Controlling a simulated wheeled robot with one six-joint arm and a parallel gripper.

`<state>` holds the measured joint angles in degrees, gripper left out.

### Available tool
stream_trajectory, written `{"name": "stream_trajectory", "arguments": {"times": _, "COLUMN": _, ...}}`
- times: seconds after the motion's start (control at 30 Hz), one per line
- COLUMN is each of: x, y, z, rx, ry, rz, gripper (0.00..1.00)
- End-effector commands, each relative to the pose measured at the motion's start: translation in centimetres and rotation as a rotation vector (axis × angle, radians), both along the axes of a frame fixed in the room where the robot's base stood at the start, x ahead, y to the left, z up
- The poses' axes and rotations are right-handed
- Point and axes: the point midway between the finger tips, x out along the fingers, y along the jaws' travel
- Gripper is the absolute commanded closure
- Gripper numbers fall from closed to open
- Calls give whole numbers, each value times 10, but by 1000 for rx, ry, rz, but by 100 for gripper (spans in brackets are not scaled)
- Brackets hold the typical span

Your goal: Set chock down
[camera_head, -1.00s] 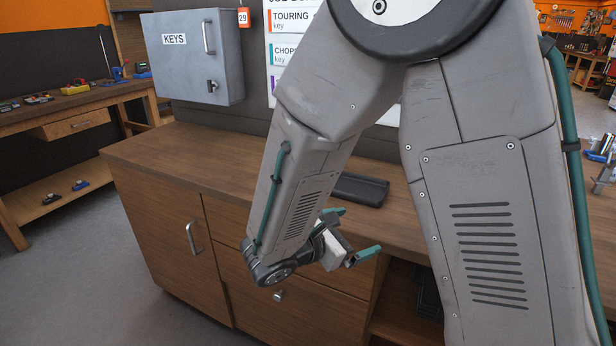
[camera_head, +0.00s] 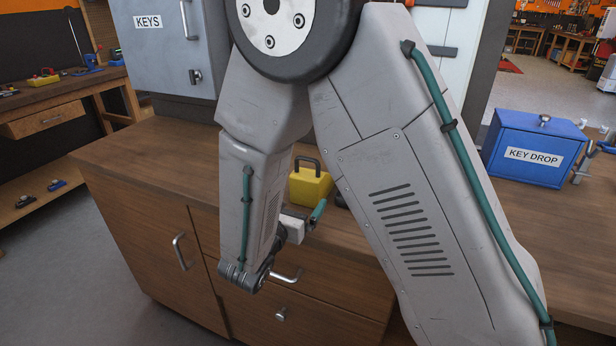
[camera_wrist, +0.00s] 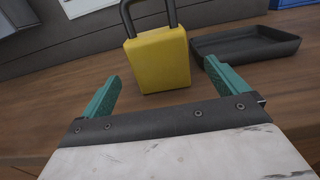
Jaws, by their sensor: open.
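A yellow block with a dark loop handle, which I take to be the chock (camera_head: 310,187), stands upright on the wooden counter (camera_head: 150,160). In the wrist view the chock (camera_wrist: 161,62) is just beyond and between my fingertips. My gripper (camera_head: 305,218) has its teal fingers spread at the counter's front edge. The fingers also show apart in the wrist view (camera_wrist: 163,78), with nothing held between them. The chock's base looks to rest on the counter. In the head view my arm hides part of the gripper.
A shallow dark tray (camera_wrist: 245,46) lies right of the chock. A blue KEY DROP box (camera_head: 530,150) stands farther right on the counter. A grey KEYS cabinet (camera_head: 160,50) is at the back left. Drawers and handles front the counter.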

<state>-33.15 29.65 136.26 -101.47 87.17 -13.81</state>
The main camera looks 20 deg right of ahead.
Motion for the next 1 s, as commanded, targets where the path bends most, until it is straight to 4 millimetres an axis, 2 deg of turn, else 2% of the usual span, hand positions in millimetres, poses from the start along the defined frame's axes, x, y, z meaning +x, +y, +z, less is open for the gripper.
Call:
{"name": "stream_trajectory", "arguments": {"times": 0.53, "x": 48, "y": -49, "z": 0, "rx": 1, "ry": 1, "rz": -4, "gripper": 2}}
{"name": "stream_trajectory", "arguments": {"times": 0.87, "x": 54, "y": -54, "z": 0, "rx": 1, "ry": 1, "rz": -1, "gripper": 2}}
{"name": "stream_trajectory", "arguments": {"times": 1.0, "x": 54, "y": -54, "z": 0, "rx": 1, "ry": 1, "rz": -1, "gripper": 41}}
